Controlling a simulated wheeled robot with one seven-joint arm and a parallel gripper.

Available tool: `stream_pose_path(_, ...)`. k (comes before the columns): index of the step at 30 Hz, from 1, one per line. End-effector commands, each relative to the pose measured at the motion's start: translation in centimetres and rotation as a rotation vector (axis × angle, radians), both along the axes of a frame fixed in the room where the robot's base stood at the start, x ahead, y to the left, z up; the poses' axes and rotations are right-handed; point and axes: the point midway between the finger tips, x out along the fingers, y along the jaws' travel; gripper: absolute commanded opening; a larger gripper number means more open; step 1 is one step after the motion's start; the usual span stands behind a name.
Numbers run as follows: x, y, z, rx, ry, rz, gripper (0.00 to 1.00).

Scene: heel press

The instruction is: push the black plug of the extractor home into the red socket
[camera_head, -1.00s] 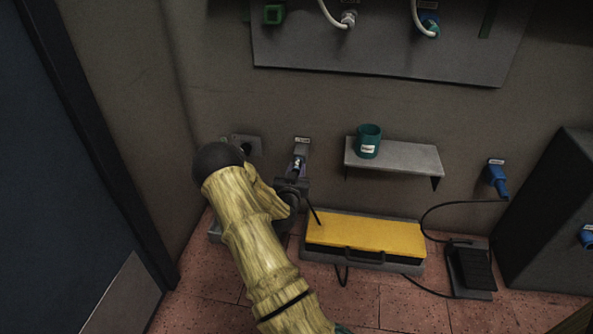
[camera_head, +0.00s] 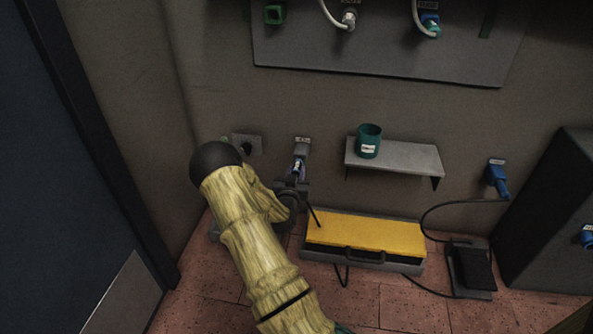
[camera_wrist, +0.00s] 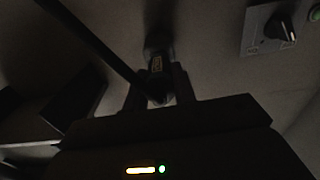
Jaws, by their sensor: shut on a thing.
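My gripper (camera_head: 293,182) is low at the wall, left of the shelf, and mostly hidden behind my arm in the head view. In the wrist view its two fingers (camera_wrist: 158,96) are shut on the dark plug (camera_wrist: 156,92), with a dark cable running from it to the upper left. The plug points at a dark socket body (camera_wrist: 158,45) on the wall. In the head view a labelled wall socket (camera_head: 302,146) is just above my gripper; it looks grey, and no red shows. The joint between plug and socket is too dark to judge how deep the plug sits.
A rotary switch plate (camera_head: 246,145) is on the wall left of the socket; it also shows in the wrist view (camera_wrist: 278,28). A grey shelf (camera_head: 405,158) with a green mug (camera_head: 368,141) is to the right. A yellow-topped case (camera_head: 365,233) and black pedal (camera_head: 470,268) are on the floor.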

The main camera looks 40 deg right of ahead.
Motion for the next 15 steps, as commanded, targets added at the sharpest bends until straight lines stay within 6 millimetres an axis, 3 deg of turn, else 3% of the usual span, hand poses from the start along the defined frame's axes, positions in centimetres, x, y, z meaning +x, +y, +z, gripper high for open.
stream_pose_path(15,-1.4,1.6,0.0,0.001,0.001,0.0,0.0)
